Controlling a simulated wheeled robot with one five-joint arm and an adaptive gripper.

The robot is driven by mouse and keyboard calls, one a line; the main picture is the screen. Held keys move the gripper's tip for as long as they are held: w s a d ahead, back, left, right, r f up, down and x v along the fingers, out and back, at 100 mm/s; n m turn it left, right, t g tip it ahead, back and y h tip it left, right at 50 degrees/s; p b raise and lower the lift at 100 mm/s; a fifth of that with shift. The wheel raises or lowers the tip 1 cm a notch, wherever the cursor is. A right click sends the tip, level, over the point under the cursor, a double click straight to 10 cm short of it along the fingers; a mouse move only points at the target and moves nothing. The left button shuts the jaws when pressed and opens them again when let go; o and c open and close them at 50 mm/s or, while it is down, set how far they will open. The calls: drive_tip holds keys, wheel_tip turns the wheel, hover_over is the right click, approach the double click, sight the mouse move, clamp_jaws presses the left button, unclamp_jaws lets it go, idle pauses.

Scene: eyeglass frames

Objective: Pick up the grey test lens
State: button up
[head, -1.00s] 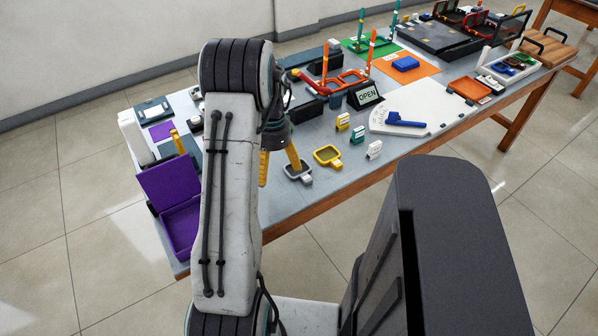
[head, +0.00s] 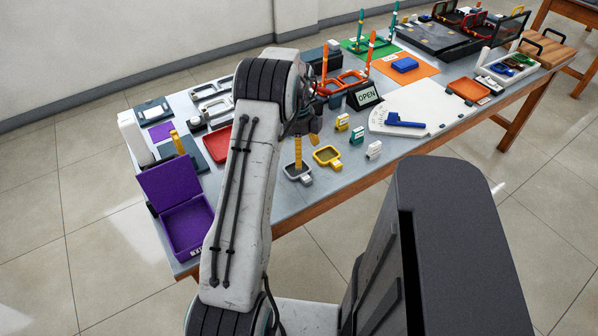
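The grey test lens (head: 291,178), a grey-rimmed ring with a pale handle tab, lies near the table's front edge. My gripper (head: 307,156) points down above it, its yellow fingers apart. One finger overlaps the far part of the lens rim in the picture; the other shows shorter, behind and to the right. I cannot tell whether a finger touches the lens. Nothing shows between the fingers.
A yellow-rimmed lens (head: 327,156) lies close on the right. An open purple case (head: 187,227) sits at the table's left front corner. A red tray (head: 217,145) is left of my arm.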

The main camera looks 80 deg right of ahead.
drive_tip(key=shift+w+a+f+p, duration=0.1)
drive_tip(key=shift+f+p, duration=0.1)
drive_tip(key=shift+f, duration=1.55)
drive_tip(key=shift+w+f+p, duration=0.1)
drive_tip(key=shift+f+p, duration=0.1)
drive_tip(key=shift+f, duration=1.55)
drive_tip(key=shift+c, duration=0.4)
drive_tip(key=c, duration=1)
drive_tip(key=shift+o, duration=0.2)
drive_tip(key=shift+r, duration=0.1)
drive_tip(key=shift+r, duration=0.45)
wheel_tip(320, 180, up, 3)
drive_tip(key=shift+a+r+b, duration=0.1)
drive_tip(key=shift+r+b, duration=0.1)
drive_tip(key=shift+b, duration=0.15)
drive_tip(key=a+r, duration=0.3)
drive_tip(key=a, duration=0.2)
drive_tip(key=s+a+r+b, duration=0.1)
drive_tip(key=a+r, duration=0.2)
drive_tip(key=a, duration=0.3)
drive_tip(key=shift+a+r+b, duration=0.2)
drive_tip(key=shift+r+b, duration=0.1)
drive_tip(key=shift+s, duration=0.1)
